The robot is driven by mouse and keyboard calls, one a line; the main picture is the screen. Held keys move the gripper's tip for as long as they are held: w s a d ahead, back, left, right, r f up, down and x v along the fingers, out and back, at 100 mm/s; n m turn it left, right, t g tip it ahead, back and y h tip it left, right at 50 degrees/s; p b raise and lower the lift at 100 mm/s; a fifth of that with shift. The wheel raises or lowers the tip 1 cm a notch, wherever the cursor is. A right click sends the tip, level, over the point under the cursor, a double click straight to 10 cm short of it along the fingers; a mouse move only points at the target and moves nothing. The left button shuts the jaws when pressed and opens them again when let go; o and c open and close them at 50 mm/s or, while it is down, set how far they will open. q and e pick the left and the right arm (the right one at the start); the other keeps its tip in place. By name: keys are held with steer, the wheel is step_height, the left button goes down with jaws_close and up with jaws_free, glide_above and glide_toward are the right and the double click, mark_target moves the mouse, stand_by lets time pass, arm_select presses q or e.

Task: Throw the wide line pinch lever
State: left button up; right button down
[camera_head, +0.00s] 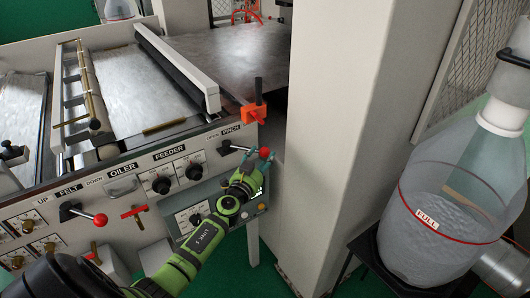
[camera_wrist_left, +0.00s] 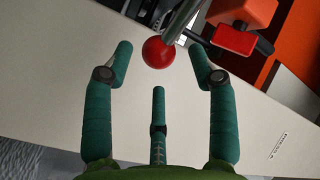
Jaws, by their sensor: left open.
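The pinch lever (camera_head: 231,147) is on the right end of the machine's front panel, beside the words OPEN and PINCH. Its arm points right and ends in a red ball knob (camera_head: 265,153). My left gripper (camera_head: 260,160) is at that knob, with its teal fingers open. In the left wrist view the red knob (camera_wrist_left: 158,53) appears between the two open fingertips (camera_wrist_left: 160,62), with its grey rod running up out of the picture. I cannot tell whether a finger touches it. My right gripper is not in view.
An orange bracket (camera_head: 254,113) with a black handle stands just above the lever. Another red-knobbed lever (camera_head: 99,219) and several dials (camera_head: 162,185) are further left. A pale column (camera_head: 335,150) stands close on the right, with a clear FULL bin (camera_head: 440,250) beyond.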

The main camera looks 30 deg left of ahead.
mark_target(262, 156)
arm_select(q)
steer(key=shift+w+a+f, duration=0.1)
steer(key=shift+w+a, duration=0.15)
steer(key=shift+w, duration=0.4)
steer(key=shift+w+a+f, duration=0.1)
steer(key=shift+w+a, duration=0.1)
steer(key=shift+w, duration=0.4)
steer(key=shift+w+a+b, duration=0.1)
steer(key=shift+w+b, duration=0.25)
steer(key=shift+w, duration=0.15)
steer(key=shift+r, duration=0.1)
jaws_close()
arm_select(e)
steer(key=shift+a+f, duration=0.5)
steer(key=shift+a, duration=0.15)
arm_select(q)
steer(key=shift+s, duration=0.1)
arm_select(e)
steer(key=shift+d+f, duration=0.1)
